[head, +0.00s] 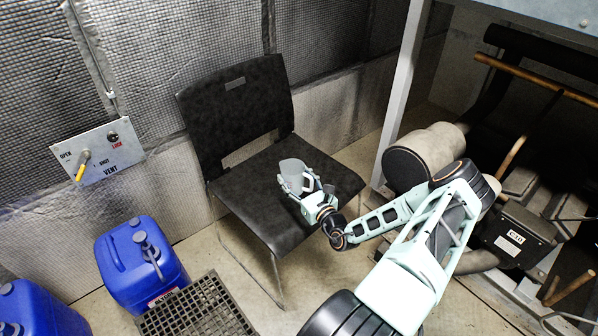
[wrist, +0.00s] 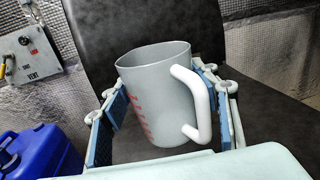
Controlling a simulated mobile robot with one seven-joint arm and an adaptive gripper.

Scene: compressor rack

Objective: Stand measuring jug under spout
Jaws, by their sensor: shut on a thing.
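The measuring jug (head: 293,174) is grey and translucent, and shows over the seat of the black chair. In the wrist view the jug (wrist: 158,100) has red markings on its side and a white handle (wrist: 197,103) facing right. My gripper (head: 307,190) is shut on the jug, with a blue-padded finger on each side of its body. The jug looks nearly upright; I cannot tell whether its base touches the seat. A grey pump-like fitting with a spout (head: 148,249) is on the front of a blue canister (head: 128,263) at lower left.
The black chair (head: 225,118) stands against the quilted wall. A dark grate (head: 200,312) lies on the floor beside the canister. Another blue canister (head: 35,312) is at the lower left corner. A vent panel (head: 98,155) is on the wall. Pipes and machinery (head: 520,230) fill the right.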

